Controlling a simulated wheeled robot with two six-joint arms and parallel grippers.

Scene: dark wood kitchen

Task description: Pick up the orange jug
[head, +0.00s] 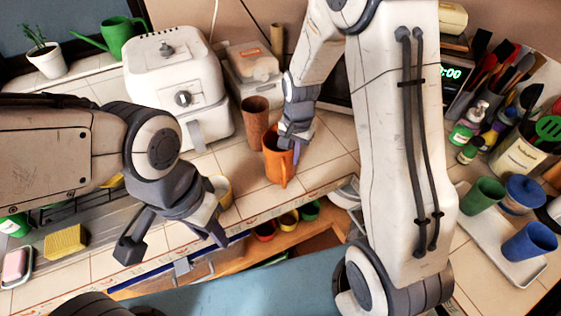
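The orange jug (273,164) stands upright on the tiled counter, with its handle facing the front right. My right gripper (293,147) reaches down from above to the jug's right rim and overlaps its upper right part. Its fingers are small and partly hidden, so I cannot tell whether they grip the rim. My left gripper (172,240) is open and empty, with its fingers spread over the counter's front edge, left of the jug.
A brown cup (255,115) stands just behind the jug, and a yellow cup (222,190) is to its left. A white air fryer (172,75) is behind left. A tray (515,262) holds cups at right. An open drawer (305,236) with bowls lies below the counter.

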